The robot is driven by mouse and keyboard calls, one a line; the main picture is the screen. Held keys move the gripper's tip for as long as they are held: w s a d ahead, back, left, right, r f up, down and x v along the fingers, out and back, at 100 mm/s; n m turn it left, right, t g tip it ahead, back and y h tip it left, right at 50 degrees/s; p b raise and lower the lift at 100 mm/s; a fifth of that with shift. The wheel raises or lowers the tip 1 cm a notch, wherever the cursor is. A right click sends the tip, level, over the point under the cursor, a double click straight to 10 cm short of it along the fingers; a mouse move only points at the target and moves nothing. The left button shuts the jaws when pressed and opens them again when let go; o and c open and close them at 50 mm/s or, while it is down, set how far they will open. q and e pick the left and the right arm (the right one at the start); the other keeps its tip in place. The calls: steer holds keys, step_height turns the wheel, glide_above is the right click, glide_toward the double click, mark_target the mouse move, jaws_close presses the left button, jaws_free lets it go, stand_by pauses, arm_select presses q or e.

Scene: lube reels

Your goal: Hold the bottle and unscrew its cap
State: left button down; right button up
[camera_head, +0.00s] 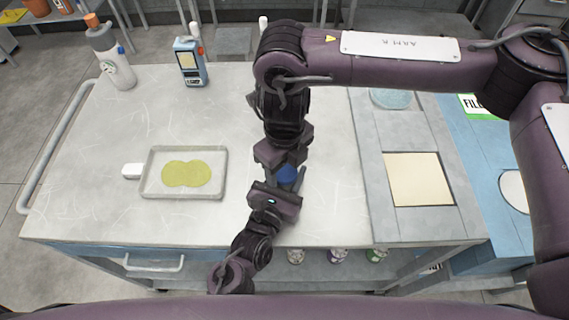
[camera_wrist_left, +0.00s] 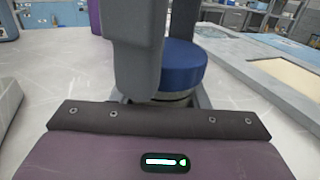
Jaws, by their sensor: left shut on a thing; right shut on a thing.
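The blue cap (camera_head: 288,175) shows between my two grippers near the middle of the table in the head view. In the left wrist view the cap (camera_wrist_left: 187,66) is round, wide and blue, and sits on top of the bottle. The bottle's body is almost wholly hidden by my left gripper (camera_head: 284,189), which is shut around it below the cap. My right gripper (camera_head: 287,167) comes down from above and is shut on the cap. In the left wrist view, one grey finger of the right gripper (camera_wrist_left: 160,55) stands in front of the cap, another behind.
A tray (camera_head: 222,190) with a yellow-green patch lies on the table to the left. A grey bottle with an orange top (camera_head: 112,60) and a blue handheld device (camera_head: 190,62) stand at the back left. A raised grey panel (camera_head: 405,150) lies right of the grippers.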

mark_target(284, 171)
arm_select(q)
steer(key=shift+f, duration=0.1)
arm_select(e)
steer(key=shift+r, duration=0.2)
stand_by(0.4)
steer(key=shift+r, duration=0.95)
steer(key=shift+r, duration=2)
arm_select(q)
steer(key=c, duration=0.7)
jaws_free()
steer(key=shift+c, duration=0.2)
arm_select(e)
steer(key=shift+c, duration=0.2)
arm_select(q)
steer(key=shift+s+a, duration=0.2)
steer(key=shift+s, duration=0.3)
arm_select(e)
steer(key=shift+f, duration=0.2)
arm_select(q)
steer(key=b+v, duration=0.2)
steer(key=v, duration=0.7)
steer(key=shift+s, duration=0.2)
arm_select(e)
steer(key=shift+f, duration=0.8)
arm_select(q)
steer(key=shift+v, duration=0.8)
arm_select(e)
steer(key=shift+f, duration=0.1)
